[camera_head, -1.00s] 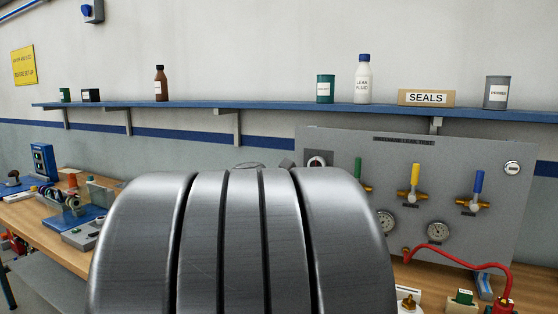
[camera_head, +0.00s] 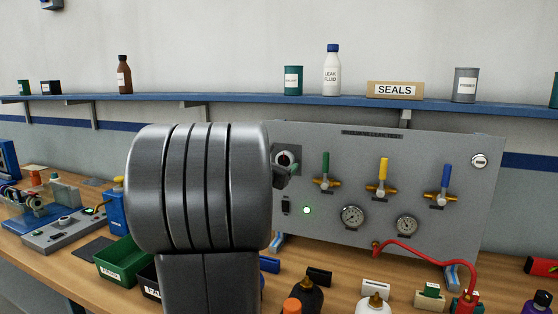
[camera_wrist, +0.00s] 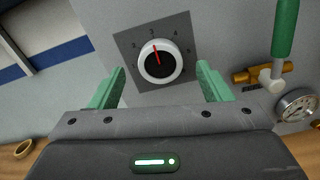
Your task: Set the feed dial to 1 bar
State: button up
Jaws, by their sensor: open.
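The feed dial (camera_wrist: 160,62) is on the grey panel in the wrist view: a white ring around a black knob with a red pointer. The pointer points up and slightly left, near the 3 on its dark scale plate. My gripper (camera_wrist: 161,70) is open, with one green finger on each side of the dial in the picture and nothing held. I cannot tell how far the fingertips are from the panel. In the head view the dial (camera_head: 285,158) shows just right of my arm, which hides most of my gripper.
Right of the dial are green (camera_head: 325,170), yellow (camera_head: 383,175) and blue (camera_head: 444,182) valve handles, with gauges (camera_head: 353,217) below. A green light (camera_head: 307,210) is under the dial. Bottles, a red hose (camera_head: 430,252) and green bin (camera_head: 122,262) crowd the bench. A blue shelf (camera_head: 225,99) runs above.

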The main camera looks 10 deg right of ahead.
aim_at(285, 160)
jog(key=shift+x, duration=1.25)
jog(key=shift+c, duration=0.2)
jog(key=c, duration=0.9)
jog(key=shift+c, duration=0.2)
jog(key=shift+n, duration=0.3)
